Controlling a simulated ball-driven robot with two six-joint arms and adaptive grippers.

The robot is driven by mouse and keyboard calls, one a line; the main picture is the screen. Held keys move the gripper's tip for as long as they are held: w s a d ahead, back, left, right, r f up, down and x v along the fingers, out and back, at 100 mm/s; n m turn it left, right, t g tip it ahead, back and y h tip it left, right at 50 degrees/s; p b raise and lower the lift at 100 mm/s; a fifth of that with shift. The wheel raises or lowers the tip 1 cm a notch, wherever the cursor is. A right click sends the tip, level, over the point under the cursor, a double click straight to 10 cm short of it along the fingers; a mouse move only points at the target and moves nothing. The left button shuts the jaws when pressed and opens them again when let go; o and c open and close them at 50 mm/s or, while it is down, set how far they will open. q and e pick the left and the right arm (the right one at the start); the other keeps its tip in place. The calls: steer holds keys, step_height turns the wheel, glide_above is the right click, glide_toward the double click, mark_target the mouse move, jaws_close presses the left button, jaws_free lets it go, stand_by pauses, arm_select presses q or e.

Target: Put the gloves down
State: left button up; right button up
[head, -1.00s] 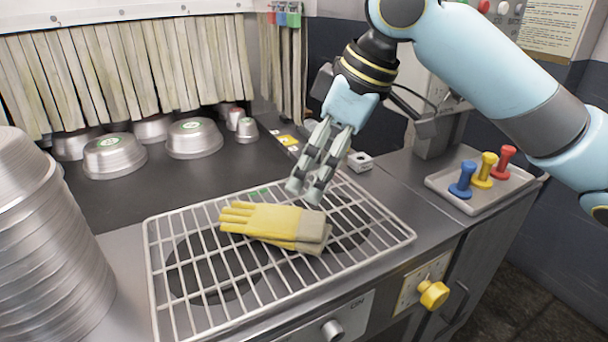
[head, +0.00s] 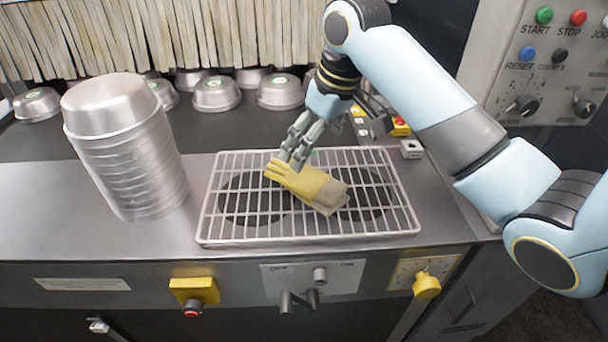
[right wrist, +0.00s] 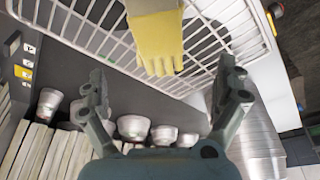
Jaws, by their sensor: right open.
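The yellow gloves (head: 306,186) with grey cuffs lie on the white wire rack (head: 225,217), near its middle. My right gripper (head: 291,158) is just above the finger ends of the gloves in the head view. In the right wrist view the gloves (right wrist: 158,38) lie beyond the spread fingers of my right gripper (right wrist: 165,92), with nothing between those fingers. The right gripper is open and empty. My left gripper is in neither view.
A tall stack of metal pans (head: 128,150) stands left of the rack. Several pans sit on the dark belt behind, before hanging strips (head: 150,35). A small grey switch box (head: 411,149) is right of the rack.

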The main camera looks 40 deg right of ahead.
mark_target(306, 176)
steer(key=x, duration=0.3)
steer(key=shift+f, duration=0.1)
steer(key=x, duration=0.3)
steer(key=shift+d+f+p, duration=0.1)
steer(key=shift+f+p, duration=0.1)
steer(key=shift+p, duration=0.1)
steer(key=x, duration=0.2)
steer(key=shift+d+f, duration=0.1)
steer(key=shift+f, duration=0.15)
steer(key=shift+w+f, duration=0.2)
steer(key=shift+f, duration=0.2)
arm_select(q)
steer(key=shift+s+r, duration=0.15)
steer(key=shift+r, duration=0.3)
arm_select(e)
steer(key=c, duration=1.2)
